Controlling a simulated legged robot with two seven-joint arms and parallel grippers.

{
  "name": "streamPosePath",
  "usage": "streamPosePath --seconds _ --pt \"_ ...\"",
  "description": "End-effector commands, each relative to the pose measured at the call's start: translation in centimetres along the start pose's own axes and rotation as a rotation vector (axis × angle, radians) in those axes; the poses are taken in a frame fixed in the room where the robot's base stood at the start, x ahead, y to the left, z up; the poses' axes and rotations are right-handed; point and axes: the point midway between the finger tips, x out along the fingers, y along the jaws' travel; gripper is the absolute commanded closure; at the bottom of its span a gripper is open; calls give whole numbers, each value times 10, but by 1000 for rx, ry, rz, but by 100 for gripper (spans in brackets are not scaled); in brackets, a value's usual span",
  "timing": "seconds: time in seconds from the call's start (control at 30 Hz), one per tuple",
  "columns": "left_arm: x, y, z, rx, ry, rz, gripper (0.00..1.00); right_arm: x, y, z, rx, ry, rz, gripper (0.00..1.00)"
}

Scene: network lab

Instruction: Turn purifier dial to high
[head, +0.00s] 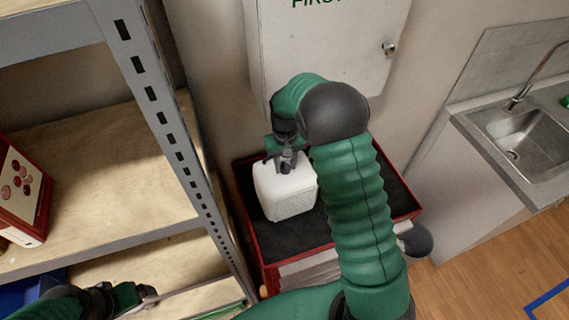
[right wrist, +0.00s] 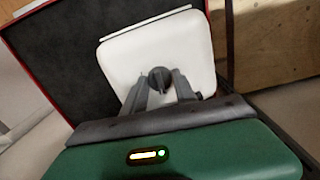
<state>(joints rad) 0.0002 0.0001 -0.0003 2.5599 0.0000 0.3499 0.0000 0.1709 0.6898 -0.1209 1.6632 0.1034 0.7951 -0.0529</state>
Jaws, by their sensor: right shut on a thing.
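The white purifier (head: 283,192) stands on the black top of a red-edged cart in the head view, with a grille on its side. My right gripper (head: 287,160) reaches down onto its top from above. In the right wrist view the purifier's white top (right wrist: 190,45) shows a dark grey round dial (right wrist: 159,78). The fingers of my right gripper (right wrist: 160,84) are on both sides of the dial, shut on it. I cannot read any setting marks. My left gripper (head: 147,292) is at the lower left by the shelf, small and partly dark, apart from the purifier.
The cart (head: 243,191) stands against the wall below a white first-aid cabinet (head: 330,45). A grey metal shelf rack (head: 158,110) with wooden boards is close on the left, holding a red box (head: 22,195). A sink (head: 525,140) is at the right.

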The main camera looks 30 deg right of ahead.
Motion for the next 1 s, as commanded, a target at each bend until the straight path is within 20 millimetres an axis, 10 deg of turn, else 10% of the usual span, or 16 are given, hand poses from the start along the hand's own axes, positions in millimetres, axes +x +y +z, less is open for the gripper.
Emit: streamPosePath --seconds 1.0 --pt "-12 0 -3 1 0 0 14 -1 -2 -1 908 0 -2 100"
